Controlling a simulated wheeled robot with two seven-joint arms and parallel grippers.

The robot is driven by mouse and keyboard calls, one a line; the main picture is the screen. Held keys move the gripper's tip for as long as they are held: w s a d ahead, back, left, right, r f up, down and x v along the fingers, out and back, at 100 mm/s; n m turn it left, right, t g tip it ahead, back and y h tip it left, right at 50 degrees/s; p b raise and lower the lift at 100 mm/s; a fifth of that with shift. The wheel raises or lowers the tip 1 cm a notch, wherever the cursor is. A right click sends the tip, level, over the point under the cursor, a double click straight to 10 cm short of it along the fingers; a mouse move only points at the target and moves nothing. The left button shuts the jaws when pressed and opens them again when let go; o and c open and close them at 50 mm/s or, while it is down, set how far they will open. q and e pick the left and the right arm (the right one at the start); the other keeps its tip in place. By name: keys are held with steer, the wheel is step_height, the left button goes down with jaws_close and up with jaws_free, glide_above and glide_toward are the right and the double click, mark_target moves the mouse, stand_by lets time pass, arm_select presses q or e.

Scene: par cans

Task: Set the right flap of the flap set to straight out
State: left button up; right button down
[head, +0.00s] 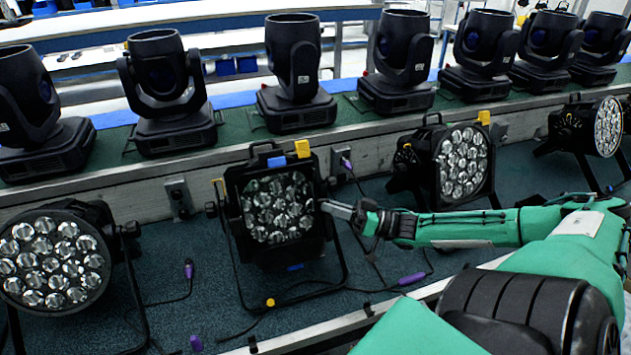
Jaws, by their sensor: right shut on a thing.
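The flap set is on the middle par can, whose face of round lenses (277,207) looks toward me from inside a black square frame. The right flap (319,183) shows as a narrow dark strip along the right side of the face. Its exact angle is hard to tell. My right gripper (328,207) reaches in from the right and is shut at this flap's edge, its fingers hiding part of it. An orange tab (303,149) shows at the top, a blue tab (295,267) at the bottom and a yellow edge at the left. My left gripper is out of view.
Another par can (55,262) stands at left, one (462,163) right of the middle and one (607,127) at far right. Several black moving heads line the raised ledge behind. Cables with purple plugs (412,279) lie on the dark floor in front.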

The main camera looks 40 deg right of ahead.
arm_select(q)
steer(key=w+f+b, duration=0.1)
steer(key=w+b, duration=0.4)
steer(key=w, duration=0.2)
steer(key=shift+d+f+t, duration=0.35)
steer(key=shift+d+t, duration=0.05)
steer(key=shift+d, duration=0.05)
arm_select(e)
steer(key=shift+w+d+f+n+g+y, duration=0.1)
steer(key=shift+d+n+g+y, duration=0.4)
steer(key=shift+y, duration=0.6)
steer(key=shift+s+d+f+n+g+y, duration=0.1)
steer(key=shift+d+n+g+y, duration=0.2)
steer(key=shift+n+g+y, duration=0.6)
steer(key=shift+w+d+f+n+g+y, duration=0.15)
steer(key=shift+d+g+y, duration=0.3)
steer(key=shift+y, duration=0.85)
steer(key=shift+r, duration=0.1)
steer(key=c, duration=1.4)
jaws_free()
